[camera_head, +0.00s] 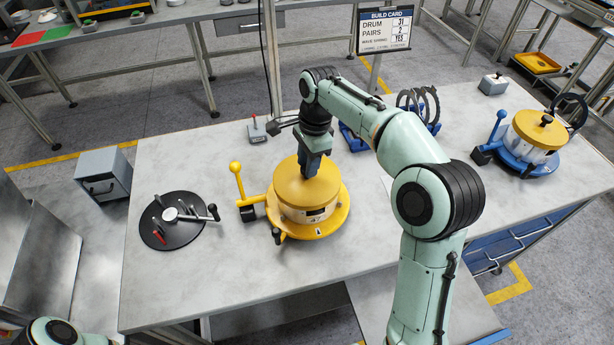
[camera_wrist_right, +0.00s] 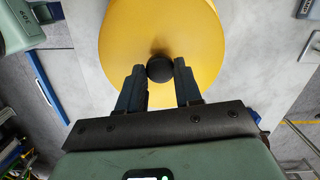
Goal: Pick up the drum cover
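The yellow drum cover (camera_head: 290,181) sits on a cream drum (camera_head: 296,213) in a round yellow pallet (camera_head: 338,218) on the table. Its round black knob (camera_wrist_right: 160,69) shows in the right wrist view, where the yellow cover (camera_wrist_right: 205,50) fills the middle. My right gripper (camera_head: 311,168) points down over the cover. In the wrist view its two fingers (camera_wrist_right: 161,72) stand on both sides of the knob and appear to touch it. The cover looks level and seated on the drum. My left gripper is out of view.
A black disc (camera_head: 160,235) with handles lies left of the pallet. A yellow-knobbed lever (camera_head: 237,182) stands up beside the drum. A second yellow-topped drum (camera_head: 535,135) sits in a blue pallet (camera_head: 512,165) at right. Black rings on a blue stand (camera_head: 429,105) are behind my arm.

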